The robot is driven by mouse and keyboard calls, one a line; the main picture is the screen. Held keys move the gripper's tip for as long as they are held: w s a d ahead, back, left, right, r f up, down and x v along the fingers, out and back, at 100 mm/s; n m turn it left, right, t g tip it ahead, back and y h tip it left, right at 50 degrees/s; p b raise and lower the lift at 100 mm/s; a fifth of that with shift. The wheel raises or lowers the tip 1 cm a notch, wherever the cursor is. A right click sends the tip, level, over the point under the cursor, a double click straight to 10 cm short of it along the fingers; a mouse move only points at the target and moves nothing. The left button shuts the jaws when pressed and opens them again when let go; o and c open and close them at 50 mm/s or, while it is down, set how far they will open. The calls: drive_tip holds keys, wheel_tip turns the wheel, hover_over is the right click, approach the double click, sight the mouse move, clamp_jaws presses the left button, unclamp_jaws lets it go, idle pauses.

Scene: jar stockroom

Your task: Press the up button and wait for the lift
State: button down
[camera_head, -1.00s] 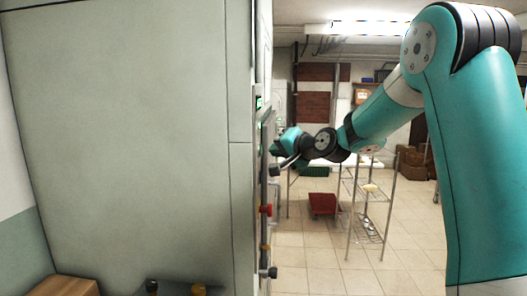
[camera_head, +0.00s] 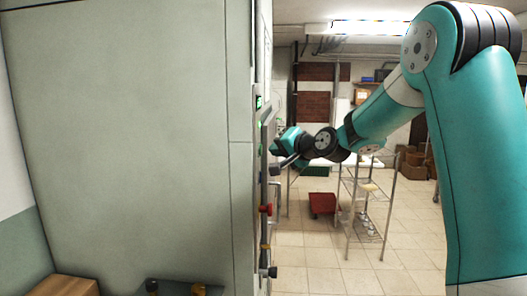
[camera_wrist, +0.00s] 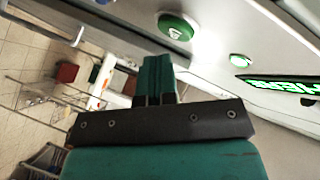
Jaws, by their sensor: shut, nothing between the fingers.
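My gripper (camera_wrist: 155,78) is shut and empty, its two green fingers together in the wrist view. A round green button with a triangle mark (camera_wrist: 178,27) sits on the pale wall panel just beyond and right of the fingertips. I cannot tell which way its triangle points on the wall, or whether the fingertips touch it. A second, smaller-looking green button (camera_wrist: 240,60) sits between it and a lit green display (camera_wrist: 285,84). In the head view my gripper (camera_head: 275,147) is beside the wall panel, seen edge-on, with the display (camera_head: 259,102) above it.
A large grey-green wall or cabinet side (camera_head: 120,130) fills the left. A rail with a red knob (camera_head: 266,210) runs down its edge. Beyond stand a wire rack (camera_head: 366,215), a red trolley (camera_head: 322,204) and brown boxes (camera_head: 412,163). Tiled floor lies open between.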

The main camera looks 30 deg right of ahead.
drive_tip(key=shift+a, duration=0.15)
idle(0.7)
drive_tip(key=shift+w+a, duration=0.2)
drive_tip(key=shift+w, duration=0.1)
